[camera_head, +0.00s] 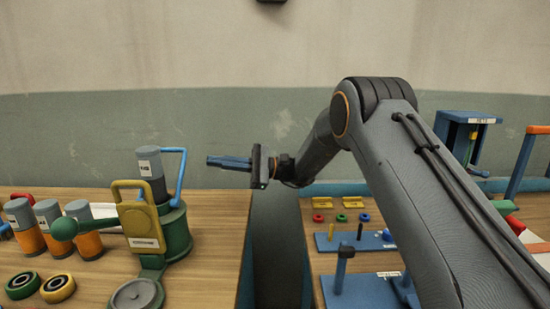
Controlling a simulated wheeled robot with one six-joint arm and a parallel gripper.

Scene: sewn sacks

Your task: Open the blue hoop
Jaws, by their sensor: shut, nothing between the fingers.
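A blue hoop (182,172) stands upright on the right side of a green round-bodied device (175,235) on the left table. Its top bends left toward a grey labelled cylinder (151,166) that rises from the device. A yellow hoop (159,214) stands at the front of the same device. My gripper (208,161) points left with its blue fingers together and empty. In the picture its tips are just right of the hoop's upper part, with a small gap; the depth between them is hard to tell.
Several grey-and-orange cylinders (54,236) and two rings (58,288) occupy the left table. A gap (277,250) separates it from the right table, which holds small rings (352,202), blue stands (372,290) and a blue frame (464,135). My arm hides part of that table.

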